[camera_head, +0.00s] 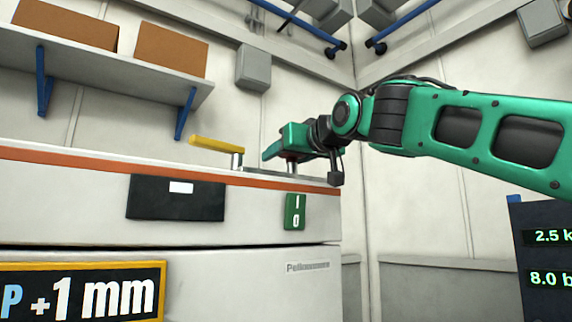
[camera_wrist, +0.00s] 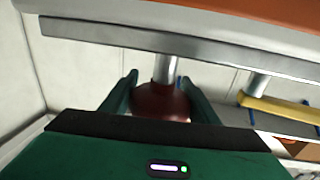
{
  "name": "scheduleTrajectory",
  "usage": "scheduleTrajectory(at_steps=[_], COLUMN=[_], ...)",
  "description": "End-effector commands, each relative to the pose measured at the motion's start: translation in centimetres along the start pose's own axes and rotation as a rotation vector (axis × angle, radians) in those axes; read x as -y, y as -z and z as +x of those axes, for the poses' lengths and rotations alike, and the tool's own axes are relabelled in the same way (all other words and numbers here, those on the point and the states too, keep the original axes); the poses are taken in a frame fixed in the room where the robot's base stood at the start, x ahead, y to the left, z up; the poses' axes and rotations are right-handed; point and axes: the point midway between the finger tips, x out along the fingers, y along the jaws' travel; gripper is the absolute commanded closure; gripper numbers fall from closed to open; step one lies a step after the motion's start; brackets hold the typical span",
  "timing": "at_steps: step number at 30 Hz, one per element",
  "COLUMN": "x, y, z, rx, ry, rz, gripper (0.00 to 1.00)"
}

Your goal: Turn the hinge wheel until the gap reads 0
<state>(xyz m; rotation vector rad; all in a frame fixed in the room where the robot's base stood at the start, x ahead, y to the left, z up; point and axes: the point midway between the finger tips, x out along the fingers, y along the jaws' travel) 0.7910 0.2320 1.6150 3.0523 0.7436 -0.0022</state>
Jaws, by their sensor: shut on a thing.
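The hinge wheel, a dark red round knob on a metal stem, is in the wrist view (camera_wrist: 160,103) between my two green fingers. My gripper (camera_wrist: 158,80) is shut on it, with a finger on either side. In the head view my gripper (camera_head: 289,148) is over the back right corner of the white machine, and the wheel is hidden there. The gap display (camera_head: 82,294), a dark panel with a yellow frame at lower left, reads "P +1 mm"; its left part is cut off.
A yellow lever (camera_head: 215,144) on a metal post stands left of my gripper. The white machine (camera_head: 80,185) has an orange stripe, a dark panel and a green I/O switch (camera_head: 294,211). A shelf (camera_head: 100,75) with brown boxes hangs behind. A dark screen (camera_head: 545,255) stands at right.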

Motion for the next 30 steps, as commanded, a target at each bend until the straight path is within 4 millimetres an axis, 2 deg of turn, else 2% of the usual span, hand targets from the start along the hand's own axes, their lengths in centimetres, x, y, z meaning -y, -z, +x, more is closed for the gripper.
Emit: scheduleTrajectory(at_steps=[18, 30], x=[0.6, 1.2], y=[-0.1, 0.1], z=[0.0, -0.3], rx=[0.001, -0.001], ry=[0.379, 0.572], rz=[0.001, 0.002], gripper=[0.68, 0.68])
